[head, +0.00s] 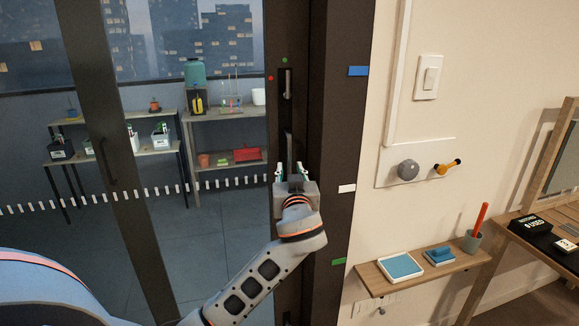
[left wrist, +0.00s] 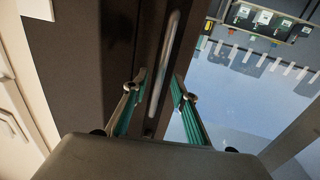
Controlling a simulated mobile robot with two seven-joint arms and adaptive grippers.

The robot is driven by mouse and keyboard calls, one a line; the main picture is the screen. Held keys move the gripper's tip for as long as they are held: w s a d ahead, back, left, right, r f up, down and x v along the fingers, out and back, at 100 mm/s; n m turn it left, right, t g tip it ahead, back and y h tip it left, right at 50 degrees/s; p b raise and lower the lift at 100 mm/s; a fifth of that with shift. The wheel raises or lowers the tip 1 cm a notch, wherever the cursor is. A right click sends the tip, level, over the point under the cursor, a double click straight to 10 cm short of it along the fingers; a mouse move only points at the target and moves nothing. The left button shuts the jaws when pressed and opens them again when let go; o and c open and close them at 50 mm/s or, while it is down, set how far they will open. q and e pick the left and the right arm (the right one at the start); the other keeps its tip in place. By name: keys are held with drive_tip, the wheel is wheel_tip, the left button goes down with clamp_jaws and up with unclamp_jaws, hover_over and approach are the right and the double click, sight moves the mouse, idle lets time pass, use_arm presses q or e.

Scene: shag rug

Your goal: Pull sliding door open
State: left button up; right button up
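The sliding door is a tall glass panel with a dark frame (head: 259,25), closed or nearly so against a dark post (head: 340,110). A vertical metal bar handle (head: 289,150) is on the frame's right edge. My left gripper (head: 292,172) is at the lower part of this handle and hides it there. In the left wrist view, its green-padded fingers (left wrist: 158,90) are spread, one on each side of the handle (left wrist: 166,60), with gaps visible. It is open. My right gripper is in neither view.
Beyond the glass, shelves (head: 225,115) hold pots and boxes. Another dark upright (head: 100,110) bears a handle. On the right wall are a light switch (head: 428,77), a panel (head: 415,162) with knobs, and a small wooden shelf (head: 420,268) with a cup (head: 472,241).

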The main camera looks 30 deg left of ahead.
sight(289, 167)
use_arm(q)
drive_tip(key=shift+x, duration=1.65)
clamp_jaws()
drive_tip(key=shift+f, duration=0.1)
